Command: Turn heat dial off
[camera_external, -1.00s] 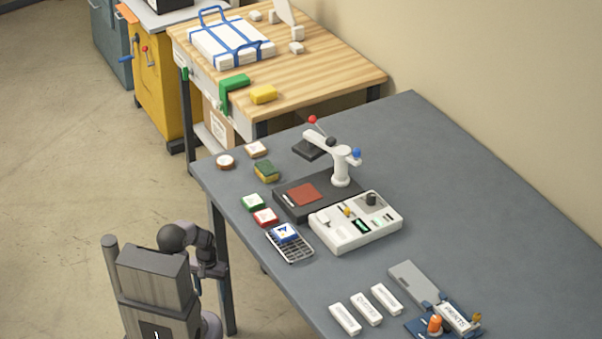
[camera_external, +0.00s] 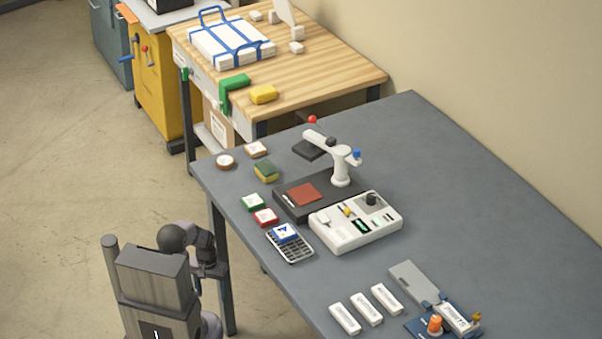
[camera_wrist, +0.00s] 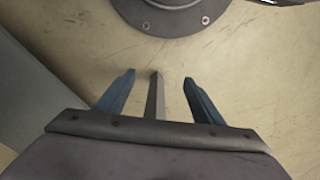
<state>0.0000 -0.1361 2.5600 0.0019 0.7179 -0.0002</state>
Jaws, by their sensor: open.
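A dark round knob (camera_external: 371,199) stands at the far right corner of a white control panel (camera_external: 330,241) on the grey table. It looks like the heat dial, but its markings are too small to read. My gripper (camera_wrist: 158,76) is open and empty in the wrist view, with two blue fingers apart above bare floor and a narrow grey bar showing between them. In the external view my arm is folded at the lower left, off the table's left edge and well away from the panel. The dial is not in the wrist view.
A black base with a red pad (camera_external: 305,194) and a white swing arm (camera_external: 341,170) stands just behind the panel. White labelled blocks (camera_external: 367,309) and an orange knob (camera_external: 435,324) are at the front.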

